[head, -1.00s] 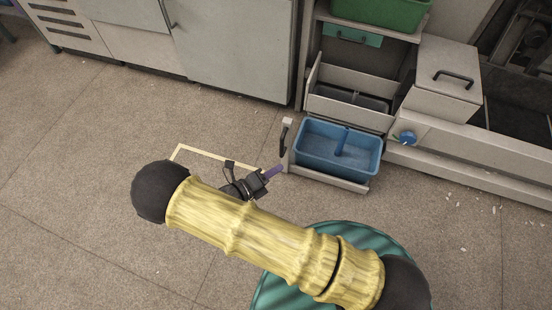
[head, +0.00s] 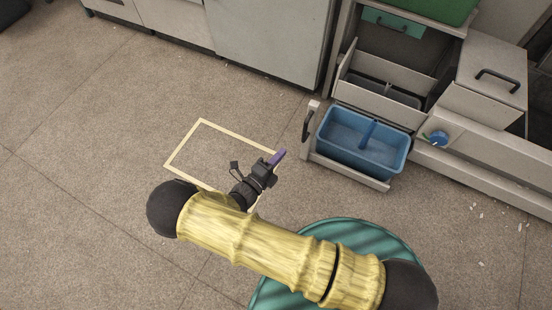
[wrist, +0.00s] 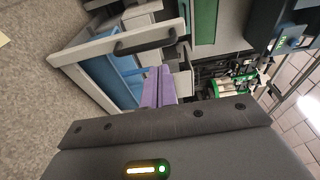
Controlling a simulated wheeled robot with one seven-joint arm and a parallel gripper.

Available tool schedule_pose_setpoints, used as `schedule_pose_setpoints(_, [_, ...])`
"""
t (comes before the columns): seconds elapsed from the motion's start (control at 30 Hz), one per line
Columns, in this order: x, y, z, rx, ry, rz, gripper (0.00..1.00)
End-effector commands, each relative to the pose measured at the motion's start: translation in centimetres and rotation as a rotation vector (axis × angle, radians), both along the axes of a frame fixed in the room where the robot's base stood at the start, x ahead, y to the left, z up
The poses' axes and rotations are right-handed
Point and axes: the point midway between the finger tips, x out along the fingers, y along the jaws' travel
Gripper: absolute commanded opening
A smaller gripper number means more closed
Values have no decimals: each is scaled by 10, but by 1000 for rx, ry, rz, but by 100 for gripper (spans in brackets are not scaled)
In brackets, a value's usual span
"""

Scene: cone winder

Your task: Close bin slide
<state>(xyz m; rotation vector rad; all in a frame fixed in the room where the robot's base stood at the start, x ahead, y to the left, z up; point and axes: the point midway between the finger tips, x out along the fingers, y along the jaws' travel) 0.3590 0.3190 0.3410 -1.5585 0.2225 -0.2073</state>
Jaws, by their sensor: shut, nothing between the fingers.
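The bin slide (head: 349,173) is pulled out from the cabinet near the floor, with a blue bin (head: 362,141) on it. Its black handle (head: 307,123) is on the left front end; the handle also shows in the wrist view (wrist: 145,42). A second blue-grey tray slot lies behind it. My gripper (head: 279,156) has purple fingers that are shut and empty. It is a little to the left of the slide's front, apart from it. In the wrist view the purple fingers (wrist: 158,87) overlap the blue bin and lie below the handle in the picture.
A grey box with a black handle (head: 493,77) and a blue knob (head: 438,138) are right of the slide. A green crate (head: 432,8) sits above. Grey cabinets (head: 270,40) stand at the back. A yellow floor outline (head: 183,144) lies on open floor at left.

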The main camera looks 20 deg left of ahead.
Motion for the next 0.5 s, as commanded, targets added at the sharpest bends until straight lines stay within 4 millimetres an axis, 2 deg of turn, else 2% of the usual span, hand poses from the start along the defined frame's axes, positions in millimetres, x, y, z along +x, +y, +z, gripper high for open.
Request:
schedule_pose_setpoints(0.1, [21, -7, -4, -1, -1, -4, 0])
schedule_pose_setpoints(0.5, [85, -25, -5, 1, 0, -3, 0])
